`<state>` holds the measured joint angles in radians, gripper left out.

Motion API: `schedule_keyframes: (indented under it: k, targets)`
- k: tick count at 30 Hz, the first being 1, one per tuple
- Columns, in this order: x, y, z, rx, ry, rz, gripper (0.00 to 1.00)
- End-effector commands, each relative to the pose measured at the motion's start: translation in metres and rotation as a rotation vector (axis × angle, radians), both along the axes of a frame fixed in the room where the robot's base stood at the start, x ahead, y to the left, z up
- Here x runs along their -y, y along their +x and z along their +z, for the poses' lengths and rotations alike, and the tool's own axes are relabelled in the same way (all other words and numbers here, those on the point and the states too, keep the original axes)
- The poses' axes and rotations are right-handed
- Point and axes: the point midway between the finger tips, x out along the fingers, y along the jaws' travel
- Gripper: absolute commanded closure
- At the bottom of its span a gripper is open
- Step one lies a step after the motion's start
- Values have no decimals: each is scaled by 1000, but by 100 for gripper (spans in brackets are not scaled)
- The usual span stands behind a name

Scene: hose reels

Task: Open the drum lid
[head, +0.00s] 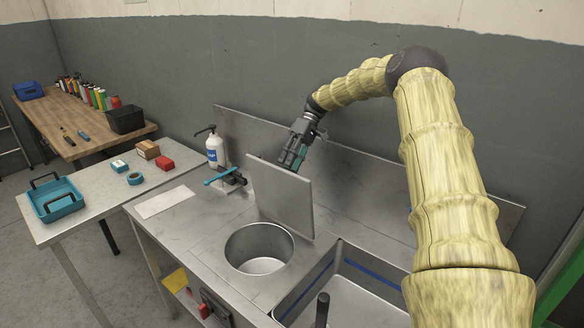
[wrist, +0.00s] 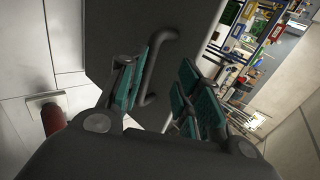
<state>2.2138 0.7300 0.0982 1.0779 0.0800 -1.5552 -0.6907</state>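The drum lid (head: 282,196) is a flat grey square plate. It stands up on edge, close to upright, at the back of the round drum opening (head: 259,249), which is uncovered and looks empty. My gripper (head: 293,158) is behind the lid, on its far side, partly hidden by it in the head view. In the wrist view the lid (wrist: 111,30) shows a dark bent bar handle (wrist: 153,72). My teal-padded fingers are apart, with the handle between them, nearer the left finger. I cannot tell whether that finger touches it.
A rectangular sink basin (head: 340,290) lies right of the drum. A blue-handled vise (head: 225,177) and a white pump bottle (head: 215,150) stand left of the lid. A metal backsplash (head: 370,165) runs behind. A side table holds a teal tray (head: 58,200).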

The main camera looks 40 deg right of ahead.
Motion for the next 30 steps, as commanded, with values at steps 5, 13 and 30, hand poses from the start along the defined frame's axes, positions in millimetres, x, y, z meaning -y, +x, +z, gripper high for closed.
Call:
schedule_keyframes:
  k: [5, 13, 30]
  targets:
    - [4, 0, 31, 2, 3, 0, 66]
    - [6, 0, 62, 0, 4, -1, 66]
    - [7, -1, 69, -1, 5, 0, 66]
